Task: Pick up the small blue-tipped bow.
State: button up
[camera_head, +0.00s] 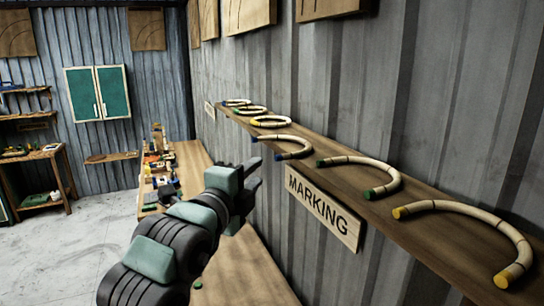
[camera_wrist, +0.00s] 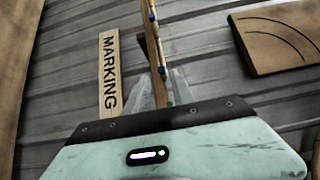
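Two blue-tipped bows lie on the long wall shelf (camera_head: 420,238) in the head view. One is at the far end (camera_head: 238,102); the other blue-tipped bow (camera_head: 307,148) is nearer, around the middle. The far one looks smaller, but it is also farther away, so I cannot tell their true sizes. My gripper (camera_head: 255,174) is raised in front of the wall, below and left of the nearer blue-tipped bow. In the wrist view my gripper (camera_wrist: 164,88) has its fingers apart, with the shelf's edge and small coloured tips showing beyond. I see nothing held.
Green- and yellow-tipped bows share the shelf, including a green-tipped bow (camera_head: 384,174) and a yellow-tipped bow (camera_head: 490,220) nearest. A MARKING sign (camera_head: 322,208) hangs under the shelf. A wooden bench (camera_head: 240,272) with small items runs along the wall below. Floor at left is open.

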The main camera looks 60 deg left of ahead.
jog(key=x, duration=0.8)
jog(key=shift+w+a+b, duration=0.25)
jog(key=shift+w+b, duration=0.05)
jog(key=shift+b, duration=0.05)
grip_shut()
dwell(0.8)
jog(key=s+d+r+b, duration=0.2)
jog(key=s+d+r, duration=0.5)
jog(key=s+d, duration=0.2)
jog(key=shift+s+r, duration=0.25)
jog(key=shift+s, duration=0.55)
